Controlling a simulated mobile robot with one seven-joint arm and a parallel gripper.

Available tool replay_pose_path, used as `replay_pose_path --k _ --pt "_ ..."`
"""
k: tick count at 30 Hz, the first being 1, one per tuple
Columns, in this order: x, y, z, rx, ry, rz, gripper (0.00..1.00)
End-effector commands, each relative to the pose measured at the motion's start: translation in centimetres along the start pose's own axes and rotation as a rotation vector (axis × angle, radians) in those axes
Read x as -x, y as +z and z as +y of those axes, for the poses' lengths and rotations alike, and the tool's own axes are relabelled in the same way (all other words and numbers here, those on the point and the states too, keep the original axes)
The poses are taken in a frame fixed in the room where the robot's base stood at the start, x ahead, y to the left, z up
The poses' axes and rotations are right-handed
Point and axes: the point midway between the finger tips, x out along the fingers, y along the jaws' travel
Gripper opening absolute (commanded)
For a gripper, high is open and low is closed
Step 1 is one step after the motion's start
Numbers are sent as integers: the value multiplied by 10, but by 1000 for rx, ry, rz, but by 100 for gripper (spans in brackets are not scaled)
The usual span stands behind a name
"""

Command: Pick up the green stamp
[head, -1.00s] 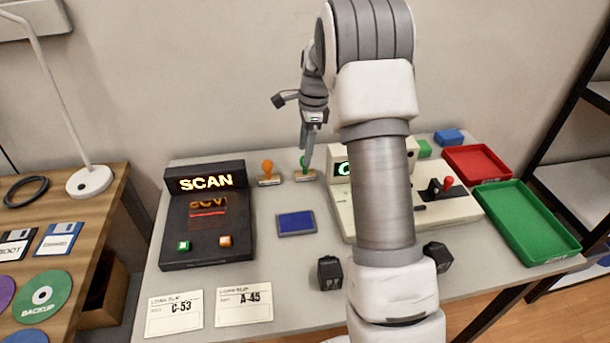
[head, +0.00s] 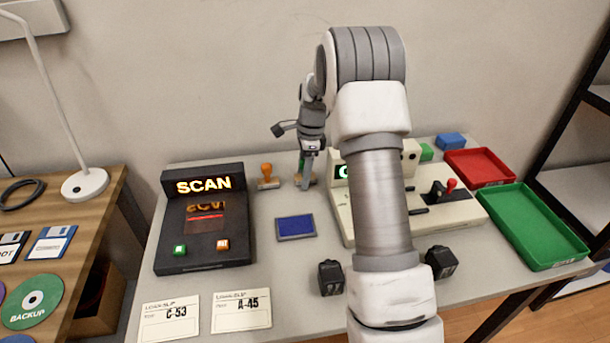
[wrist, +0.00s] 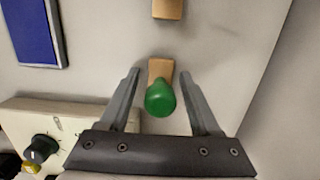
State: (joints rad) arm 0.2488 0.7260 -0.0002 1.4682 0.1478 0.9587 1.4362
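The green stamp (wrist: 160,98) shows in the wrist view, with a round green knob on a tan wooden base. It stands between the two fingers of my gripper (wrist: 160,88), with a gap on each side. My gripper is open and pointed down at it. In the head view my gripper (head: 306,172) hides most of the stamp at the back of the table. Only a bit of its wooden base shows there.
The orange stamp (head: 267,176) stands just left of my gripper. A blue ink pad (head: 295,227) lies in front. The black scanner (head: 205,250) is at left and a cream machine (head: 345,215) at right. Green (head: 540,235) and red (head: 478,166) trays lie further right.

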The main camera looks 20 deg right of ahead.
Motion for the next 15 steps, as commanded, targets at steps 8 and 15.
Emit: replay_pose_path --k 8,15 --pt "0 0 0 0 0 0 11" --pt "1 0 0 0 -1 0 0"
